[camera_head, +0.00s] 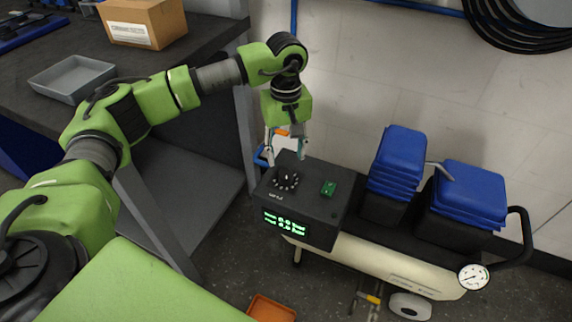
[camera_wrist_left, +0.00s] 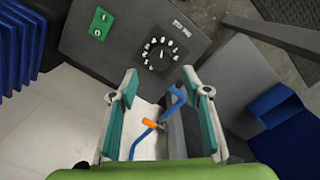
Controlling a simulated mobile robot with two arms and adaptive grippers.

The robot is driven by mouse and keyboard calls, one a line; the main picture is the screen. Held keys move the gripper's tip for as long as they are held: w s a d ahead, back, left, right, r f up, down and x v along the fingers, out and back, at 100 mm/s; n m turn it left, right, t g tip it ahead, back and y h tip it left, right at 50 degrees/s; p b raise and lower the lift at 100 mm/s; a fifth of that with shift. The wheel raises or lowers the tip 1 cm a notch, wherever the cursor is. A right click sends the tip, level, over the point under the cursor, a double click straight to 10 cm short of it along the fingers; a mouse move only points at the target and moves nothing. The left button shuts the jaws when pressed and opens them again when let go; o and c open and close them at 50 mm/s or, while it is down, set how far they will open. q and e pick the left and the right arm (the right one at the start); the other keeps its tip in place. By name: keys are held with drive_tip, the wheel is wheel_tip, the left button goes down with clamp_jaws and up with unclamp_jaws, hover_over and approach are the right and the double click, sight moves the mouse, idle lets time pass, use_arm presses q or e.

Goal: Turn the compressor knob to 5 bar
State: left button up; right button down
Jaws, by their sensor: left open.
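The compressor's black knob (camera_head: 287,178) sits on the dark control box (camera_head: 310,212), ringed by white marks. In the left wrist view the knob (camera_wrist_left: 161,54) lies beyond the fingertips, with a white pointer line. The scale characters are too small to read surely. A lit green display (camera_head: 284,221) is on the box's front; its digits look like 0.0. A green switch (camera_head: 328,188) is right of the knob. My left gripper (camera_head: 285,150) is open and empty, pointing down just behind and above the knob, apart from it. My right gripper is not in view.
Blue-topped black motor housings (camera_head: 466,194) and a pressure gauge (camera_head: 473,277) are on the compressor's right. A workbench (camera_head: 205,40) with a grey tray (camera_head: 72,78) stands left. A blue hose piece with an orange part (camera_wrist_left: 149,123) shows below the gripper. An orange bin (camera_head: 270,309) is on the floor.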

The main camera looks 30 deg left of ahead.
use_arm(q)
wheel_tip(320, 180, up, 5)
drive_tip(key=shift+r, duration=0.2)
idle(0.6)
